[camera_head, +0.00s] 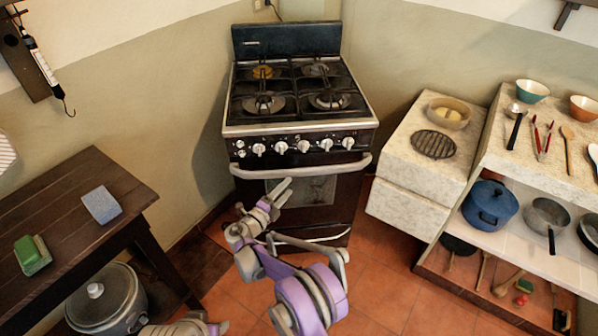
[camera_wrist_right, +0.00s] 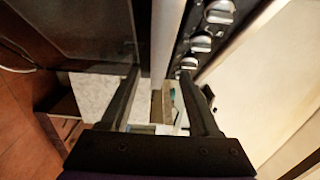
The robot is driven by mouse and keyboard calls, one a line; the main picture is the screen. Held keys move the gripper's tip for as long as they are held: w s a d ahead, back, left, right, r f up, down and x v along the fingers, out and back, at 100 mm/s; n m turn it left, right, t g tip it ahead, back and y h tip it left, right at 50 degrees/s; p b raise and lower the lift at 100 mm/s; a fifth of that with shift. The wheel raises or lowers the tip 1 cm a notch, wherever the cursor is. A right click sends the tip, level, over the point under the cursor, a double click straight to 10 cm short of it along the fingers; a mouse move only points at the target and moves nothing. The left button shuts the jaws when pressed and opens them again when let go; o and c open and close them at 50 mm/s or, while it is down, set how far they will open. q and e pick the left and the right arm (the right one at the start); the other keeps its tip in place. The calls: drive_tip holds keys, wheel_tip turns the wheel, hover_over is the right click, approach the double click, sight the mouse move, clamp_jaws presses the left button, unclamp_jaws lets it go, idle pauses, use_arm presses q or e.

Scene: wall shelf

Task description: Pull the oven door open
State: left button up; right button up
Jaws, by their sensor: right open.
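The oven (camera_head: 302,115) stands against the back wall, its front facing me. Its door (camera_head: 345,190) looks shut, with a dark window and a pale bar handle (camera_head: 335,169) across the top. My right gripper (camera_head: 283,190) is at the door front, by the left half of the handle. In the right wrist view its two dark fingers (camera_wrist_right: 158,75) are apart with nothing gripped. The handle (camera_wrist_right: 166,40) runs upward between their tips in that picture, with the door (camera_wrist_right: 75,30) on the left. I cannot tell whether the fingers surround the handle. My left gripper does not show.
Control knobs (camera_head: 303,146) sit just above the handle; they also show in the right wrist view (camera_wrist_right: 201,43). A dark wooden table (camera_head: 60,225) stands at the left. A pale stone counter (camera_head: 400,165) stands right of the oven. Tiled floor (camera_head: 375,285) is clear between them.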

sight(302, 174)
drive_tip(key=x, duration=1)
drive_tip(key=shift+w+d, duration=0.1)
drive_tip(key=shift+d, duration=0.05)
clamp_jaws()
idle(1.0)
